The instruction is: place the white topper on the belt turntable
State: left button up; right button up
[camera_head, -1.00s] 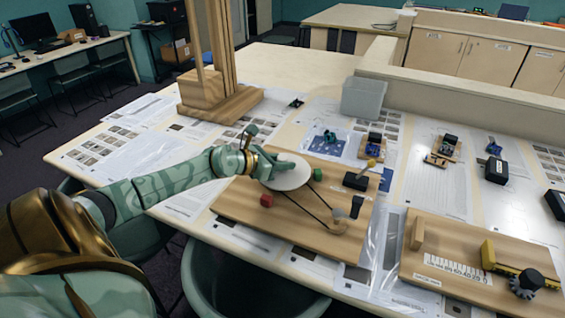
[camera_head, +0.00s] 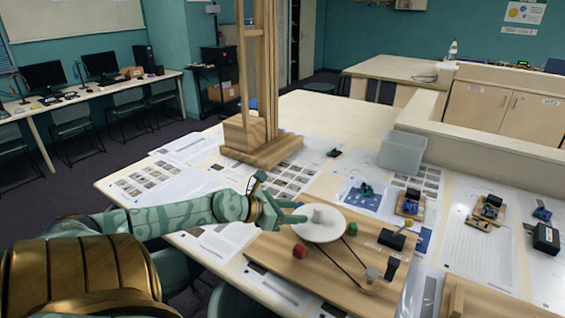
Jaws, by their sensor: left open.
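The white topper (camera_head: 325,213) is a small pale block resting on the round white disc of the belt turntable (camera_head: 313,235). The turntable stands on a wooden board, and a dark belt runs from the disc to a small pulley post (camera_head: 371,277). My left gripper (camera_head: 282,198) comes in from the left with its fingers spread. It is empty, just left of the topper. One finger reaches over the disc's left edge; I cannot tell whether it touches it. My right gripper is out of view.
A red block (camera_head: 299,250) and a green block (camera_head: 351,229) flank the disc on the board. A tall wooden frame (camera_head: 262,147) stands behind my left gripper. A grey bin (camera_head: 402,152) and small electronic projects are farther right.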

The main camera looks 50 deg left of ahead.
pick_arm(q)
jog(key=shift+p+v, duration=0.3)
jog(key=shift+v, duration=1.2)
